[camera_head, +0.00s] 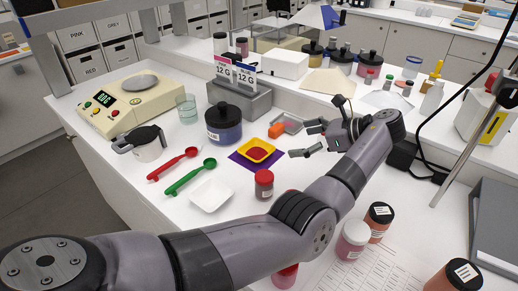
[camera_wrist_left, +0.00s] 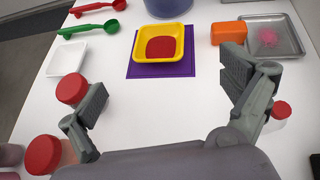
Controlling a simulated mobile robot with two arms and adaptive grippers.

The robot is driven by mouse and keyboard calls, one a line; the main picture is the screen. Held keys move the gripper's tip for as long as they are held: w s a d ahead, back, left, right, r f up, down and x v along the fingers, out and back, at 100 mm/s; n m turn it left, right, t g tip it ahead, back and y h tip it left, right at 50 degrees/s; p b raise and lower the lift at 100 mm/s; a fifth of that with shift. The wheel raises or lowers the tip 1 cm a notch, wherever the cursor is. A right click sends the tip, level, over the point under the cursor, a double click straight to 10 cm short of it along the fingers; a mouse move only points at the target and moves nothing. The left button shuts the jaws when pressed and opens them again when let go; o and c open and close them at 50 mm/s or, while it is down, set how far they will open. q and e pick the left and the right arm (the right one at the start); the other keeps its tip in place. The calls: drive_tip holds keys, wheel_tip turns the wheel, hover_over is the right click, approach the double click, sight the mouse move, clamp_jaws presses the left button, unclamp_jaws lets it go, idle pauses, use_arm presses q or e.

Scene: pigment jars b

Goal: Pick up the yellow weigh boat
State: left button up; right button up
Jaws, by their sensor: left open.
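The yellow weigh boat (camera_head: 258,150) holds red powder and sits on a purple mat (camera_head: 243,162) on the white bench. In the left wrist view the yellow weigh boat (camera_wrist_left: 162,43) lies ahead of the fingers, near the top centre, with the purple mat (camera_wrist_left: 160,70) showing around it. My left gripper (camera_head: 312,138) is to the right of the boat in the head view, apart from it. In the left wrist view my left gripper (camera_wrist_left: 167,92) has its fingers spread wide with nothing between them. My right gripper does not show.
A white weigh boat (camera_head: 211,195), green scoop (camera_head: 190,177) and red scoop (camera_head: 173,163) lie left of the mat. A blue jar (camera_head: 223,123) stands behind it. A red-lidded jar (camera_head: 264,184) stands in front. An orange block (camera_wrist_left: 229,33) and metal tray (camera_wrist_left: 265,37) are right.

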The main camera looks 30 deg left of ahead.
use_arm(q)
drive_tip(key=p, duration=0.1)
approach(248, 151)
drive_tip(key=d+r, duration=0.2)
drive_tip(key=shift+w+d+r, duration=0.25)
drive_tip(key=shift+w, duration=0.05)
drive_tip(key=x, duration=0.3)
drive_tip(key=shift+a+f, duration=0.15)
drive_tip(key=shift+f, duration=0.05)
drive_tip(key=p+x, duration=0.1)
drive_tip(key=x, duration=0.3)
drive_tip(key=shift+s+f+p, duration=0.25)
drive_tip(key=shift+p, duration=0.1)
drive_tip(key=shift+a+f, duration=0.25)
drive_tip(key=shift+a, duration=0.05)
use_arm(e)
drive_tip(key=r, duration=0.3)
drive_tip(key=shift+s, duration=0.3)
use_arm(q)
drive_tip(key=shift+c, duration=0.2)
drive_tip(key=shift+d, duration=0.1)
drive_tip(key=c, duration=1)
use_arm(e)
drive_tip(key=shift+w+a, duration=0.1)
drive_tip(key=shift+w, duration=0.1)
